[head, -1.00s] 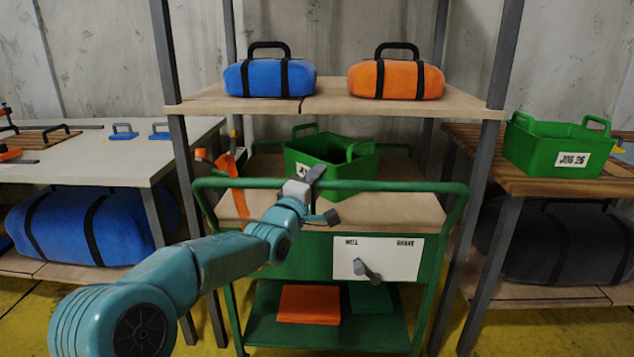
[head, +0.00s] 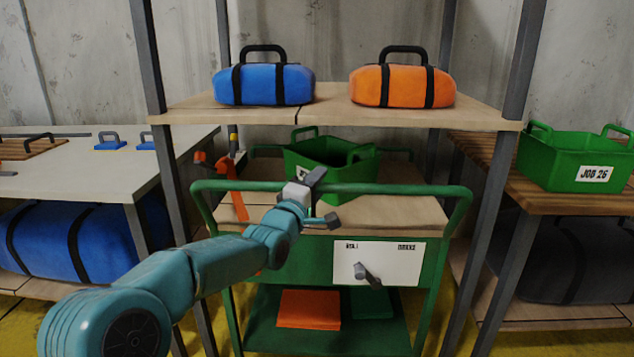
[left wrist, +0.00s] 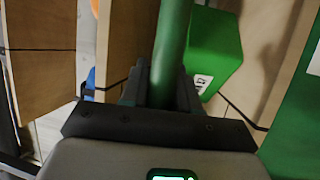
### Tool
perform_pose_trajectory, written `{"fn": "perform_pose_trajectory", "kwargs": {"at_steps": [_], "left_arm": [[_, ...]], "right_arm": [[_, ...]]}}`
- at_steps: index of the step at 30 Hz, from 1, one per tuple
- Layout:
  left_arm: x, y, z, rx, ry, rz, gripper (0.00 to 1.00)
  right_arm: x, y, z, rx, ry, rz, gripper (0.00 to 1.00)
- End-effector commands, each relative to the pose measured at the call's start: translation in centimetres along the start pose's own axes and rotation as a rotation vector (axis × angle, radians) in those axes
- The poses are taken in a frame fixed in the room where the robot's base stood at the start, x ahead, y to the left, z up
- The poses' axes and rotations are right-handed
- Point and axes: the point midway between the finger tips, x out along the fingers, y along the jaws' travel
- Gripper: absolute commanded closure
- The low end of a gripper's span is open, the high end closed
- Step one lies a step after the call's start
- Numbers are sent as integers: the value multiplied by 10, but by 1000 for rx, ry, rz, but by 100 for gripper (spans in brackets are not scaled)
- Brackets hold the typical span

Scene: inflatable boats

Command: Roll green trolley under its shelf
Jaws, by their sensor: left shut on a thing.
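The green trolley (head: 330,257) stands upright between the posts of a shelf, with its push handle (head: 400,188) toward me. My left gripper (head: 309,190) is shut on the handle bar near its middle. In the left wrist view the green bar (left wrist: 170,50) runs between the fingers of the left gripper (left wrist: 160,88). The trolley's wooden top carries a green bin (head: 335,180) and an orange tool (head: 232,175). The shelf board (head: 300,112) is above the trolley's rear part. My right gripper is not in view.
A blue bag (head: 263,84) and an orange bag (head: 402,85) lie on the shelf. A white-topped bench (head: 80,165) stands close at left. A wooden bench (head: 560,203) with a green JOB 26 bin (head: 575,161) stands close at right. Shelf posts flank the trolley narrowly.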

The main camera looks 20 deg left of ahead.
Motion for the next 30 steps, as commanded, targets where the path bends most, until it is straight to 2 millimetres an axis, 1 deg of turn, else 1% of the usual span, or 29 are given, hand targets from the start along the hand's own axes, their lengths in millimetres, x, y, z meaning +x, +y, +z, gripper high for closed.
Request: {"fn": "perform_pose_trajectory", "kwargs": {"at_steps": [1,12,13,14,15,22,25,28,30], "left_arm": [[0,5,-3,1,6,10,100],[-1,6,-3,0,8,14,100],[-1,7,-3,0,8,14,63],[-1,7,-3,0,8,14,54],[-1,6,-3,0,8,13,49],[0,4,-2,1,5,9,49],[-2,4,-2,0,5,8,49],[-12,4,-3,0,4,7,49],[-23,4,-3,0,5,8,49]], "right_arm": [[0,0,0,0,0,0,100],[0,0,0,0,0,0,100],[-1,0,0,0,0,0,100],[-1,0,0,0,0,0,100],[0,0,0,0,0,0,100],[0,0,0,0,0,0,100],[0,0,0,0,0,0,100],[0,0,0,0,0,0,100],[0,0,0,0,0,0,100]]}}
